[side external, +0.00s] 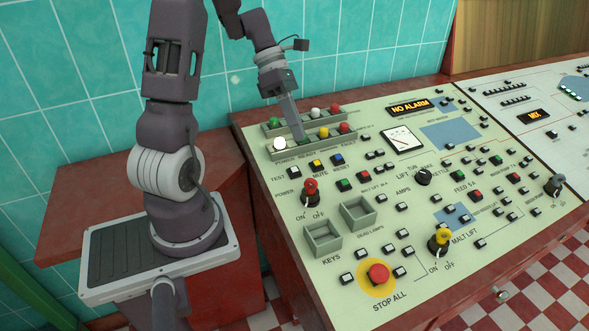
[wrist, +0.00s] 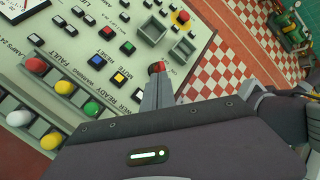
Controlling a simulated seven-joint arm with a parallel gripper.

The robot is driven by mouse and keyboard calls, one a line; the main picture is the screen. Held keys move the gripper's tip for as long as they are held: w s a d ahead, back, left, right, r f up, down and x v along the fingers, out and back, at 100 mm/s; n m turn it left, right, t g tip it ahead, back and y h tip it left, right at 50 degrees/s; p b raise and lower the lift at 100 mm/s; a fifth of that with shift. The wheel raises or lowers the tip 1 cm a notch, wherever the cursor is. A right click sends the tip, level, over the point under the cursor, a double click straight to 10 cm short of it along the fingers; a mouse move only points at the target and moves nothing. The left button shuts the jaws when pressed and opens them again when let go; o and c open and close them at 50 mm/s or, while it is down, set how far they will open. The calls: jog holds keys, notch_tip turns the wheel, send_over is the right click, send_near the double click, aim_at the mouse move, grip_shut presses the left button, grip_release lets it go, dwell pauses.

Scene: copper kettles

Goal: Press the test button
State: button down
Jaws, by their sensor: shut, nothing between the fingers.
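My gripper (side external: 301,136) is shut and empty. It points down over the front lamp strip, behind the test button in the side view, apart from it. Its height above the panel is hard to tell.
A red-topped power switch (side external: 310,188) stands in front of the test button. Two lamp strips (side external: 350,133) with raised coloured lamps lie behind the button row.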

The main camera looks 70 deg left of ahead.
aim_at(293, 168)
jog(key=shift+a+f, duration=0.3)
jog(key=shift+f, duration=1.15)
jog(key=shift+a+f, duration=0.25)
jog(key=shift+f, duration=1.15)
jog(key=shift+a+f, duration=0.3)
jog(key=shift+f, duration=1.15)
jog(key=shift+f, duration=0.1)
jog(key=shift+f, duration=0.3)
jog(key=shift+a+f, duration=0.15)
jog(key=shift+f, duration=0.2)
jog(key=shift+d+r, duration=0.2)
jog(key=shift+r, duration=0.6)
